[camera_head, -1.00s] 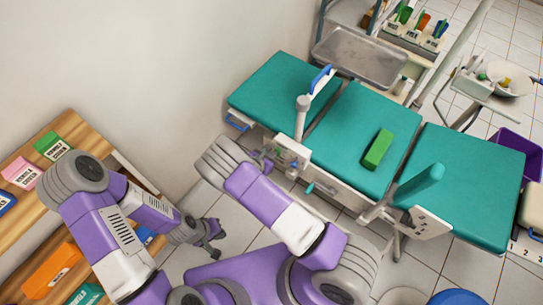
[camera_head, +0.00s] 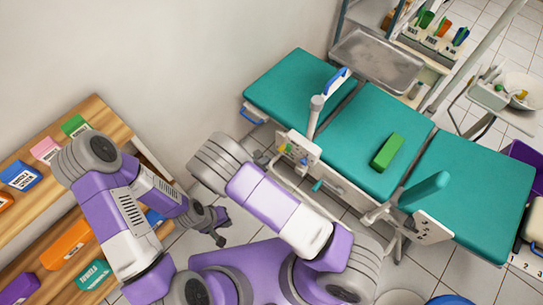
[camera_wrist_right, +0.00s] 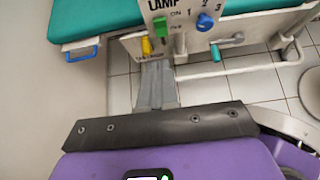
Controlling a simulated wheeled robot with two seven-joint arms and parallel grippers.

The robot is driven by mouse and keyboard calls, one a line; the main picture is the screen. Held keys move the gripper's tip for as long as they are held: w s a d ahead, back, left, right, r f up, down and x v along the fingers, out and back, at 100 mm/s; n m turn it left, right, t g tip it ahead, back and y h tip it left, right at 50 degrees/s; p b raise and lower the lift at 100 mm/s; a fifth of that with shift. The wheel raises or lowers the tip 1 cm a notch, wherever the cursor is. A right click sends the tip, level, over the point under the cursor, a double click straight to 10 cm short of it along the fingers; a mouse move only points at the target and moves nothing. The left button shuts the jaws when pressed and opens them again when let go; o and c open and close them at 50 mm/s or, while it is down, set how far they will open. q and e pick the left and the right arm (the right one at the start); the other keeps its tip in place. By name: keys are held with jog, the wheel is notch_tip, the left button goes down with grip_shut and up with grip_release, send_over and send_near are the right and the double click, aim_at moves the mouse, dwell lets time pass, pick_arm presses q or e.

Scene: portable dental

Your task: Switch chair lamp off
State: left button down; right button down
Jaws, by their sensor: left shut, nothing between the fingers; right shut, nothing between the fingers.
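The lamp panel (camera_head: 299,149) is a pale box on the near side of the teal dental chair (camera_head: 368,140). In the right wrist view, the panel (camera_wrist_right: 185,8) reads LAMP, with ON and OFF marks beside a green switch (camera_wrist_right: 160,27). I cannot tell clearly which mark the switch is set to. My right gripper (camera_wrist_right: 157,66) is shut and empty, its tips just below the green switch; contact is not clear. In the head view it is mostly hidden behind my right arm. My left gripper (camera_head: 219,236) is shut and empty, well left of the panel.
A blue knob (camera_wrist_right: 205,22), a yellow part (camera_wrist_right: 146,46) and a teal lever (camera_wrist_right: 215,53) sit close to the switch. A pale post (camera_head: 315,115) rises beside the panel. A green block (camera_head: 387,152) lies on the chair. A wooden shelf (camera_head: 98,108) stands at left.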

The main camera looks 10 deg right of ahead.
jog(key=shift+s+a+r, duration=0.3)
jog(key=shift+a+r, duration=0.05)
jog(key=shift+f, duration=0.1)
jog(key=s+d+f+m+g+y, duration=0.1)
jog(key=s+m+y, duration=0.5)
jog(key=m, duration=0.8)
jog(key=s+d+f+m+g+y, duration=0.1)
jog(key=s+f+m+g+y, duration=0.3)
jog(key=s+m, duration=0.7)
jog(key=m+y, duration=0.2)
jog(key=m, duration=0.1)
jog(key=shift+d+g+y, duration=0.4)
jog(key=shift+d+f, duration=0.1)
jog(key=shift+d, duration=0.05)
